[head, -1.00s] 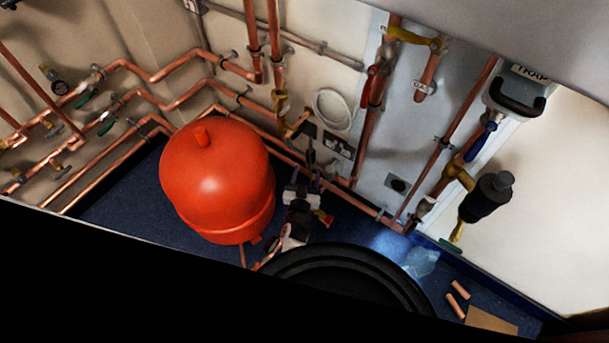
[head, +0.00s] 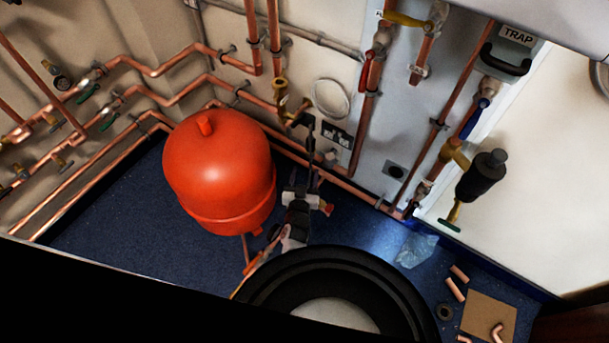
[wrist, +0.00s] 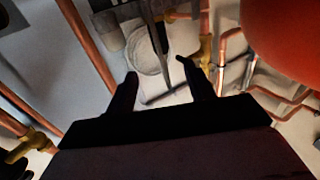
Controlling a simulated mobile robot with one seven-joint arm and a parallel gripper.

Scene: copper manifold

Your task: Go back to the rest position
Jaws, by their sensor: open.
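My gripper (wrist: 158,72) is open in the wrist view, with its two dark fingers spread apart. I see nothing held between them. A white coil of cable (wrist: 147,52) and a thin dark bar lie beyond the fingers in that view. How far they are from the fingertips I cannot tell. I cannot pick out my gripper with certainty in the head view.
The red vessel (head: 220,165) stands on the blue floor, with copper pipes (head: 180,95) behind it. A grey and black fitting (head: 297,205) is beside it. A black round rim (head: 400,285) fills the lower middle. Short copper pieces (head: 455,290) lie by a brown board (head: 480,305).

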